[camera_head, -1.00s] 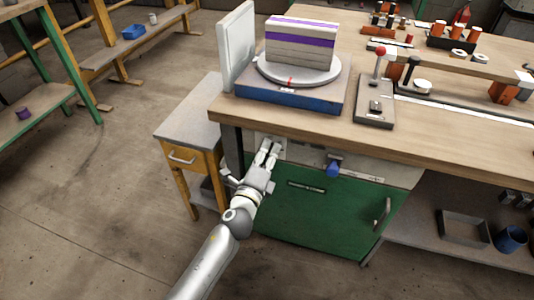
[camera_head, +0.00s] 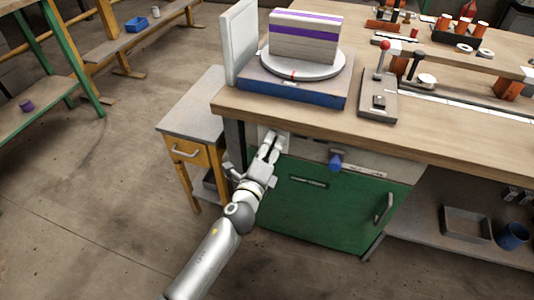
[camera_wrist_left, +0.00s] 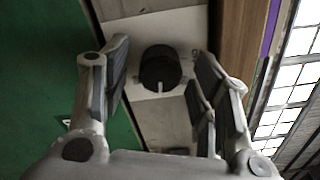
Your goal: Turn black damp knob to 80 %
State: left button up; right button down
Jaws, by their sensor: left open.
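The black damp knob (camera_wrist_left: 160,69) sits on a pale panel (camera_wrist_left: 149,103) in the left wrist view, with a light pointer mark on its lower side in that picture. My left gripper (camera_wrist_left: 160,70) is open, with its fingers on either side of the knob; whether they touch it cannot be told. In the head view my left gripper (camera_head: 269,147) is at the panel under the table's front edge, and the black knob is hidden there. A blue knob (camera_head: 336,161) is farther right on the same panel. My right gripper is not in view.
The wooden tabletop (camera_head: 330,122) overhangs just above the gripper. A green door (camera_head: 320,207) with a handle lies below the panel. A small side table (camera_head: 190,125) stands to the left. A striped block (camera_head: 303,38) rests on a round turntable (camera_head: 300,70) above.

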pick_arm(q)
jog(key=v, duration=1.2)
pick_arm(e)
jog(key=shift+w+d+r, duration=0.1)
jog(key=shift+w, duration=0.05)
